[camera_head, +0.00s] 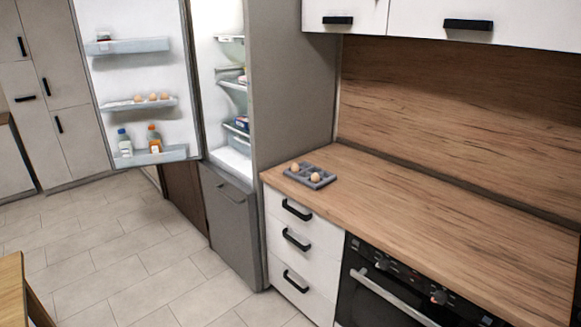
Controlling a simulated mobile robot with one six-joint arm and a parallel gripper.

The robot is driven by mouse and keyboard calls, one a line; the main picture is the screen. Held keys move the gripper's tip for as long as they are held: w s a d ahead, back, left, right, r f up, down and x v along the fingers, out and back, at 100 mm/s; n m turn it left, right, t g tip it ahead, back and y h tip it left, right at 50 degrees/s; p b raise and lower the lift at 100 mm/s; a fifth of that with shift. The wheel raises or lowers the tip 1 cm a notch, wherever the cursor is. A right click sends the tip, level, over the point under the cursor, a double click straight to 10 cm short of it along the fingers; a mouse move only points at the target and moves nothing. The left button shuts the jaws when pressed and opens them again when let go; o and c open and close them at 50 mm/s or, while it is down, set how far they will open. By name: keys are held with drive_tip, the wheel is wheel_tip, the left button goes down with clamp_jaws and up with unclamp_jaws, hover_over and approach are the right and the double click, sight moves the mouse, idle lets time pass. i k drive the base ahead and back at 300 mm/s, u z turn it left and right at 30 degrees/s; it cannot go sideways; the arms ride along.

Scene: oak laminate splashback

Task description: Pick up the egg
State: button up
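Two brown eggs sit in a grey egg tray (325,181) at the left end of the wooden counter. One egg (295,167) is in the tray's left part and the other egg (316,177) is nearer its front. Several more eggs (152,97) stand on the middle shelf of the open fridge door. My gripper is not in view.
The fridge door (140,75) is wide open to the left, with bottles (155,138) on its lowest shelf. The counter (440,225) right of the tray is clear. An oven (390,290) is below it. A wooden table corner (14,290) shows at lower left; the tiled floor between is free.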

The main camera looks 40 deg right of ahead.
sight(295, 168)
drive_tip(key=z, duration=0.15)
drive_tip(key=i, duration=1.4)
drive_tip(key=u, duration=0.25)
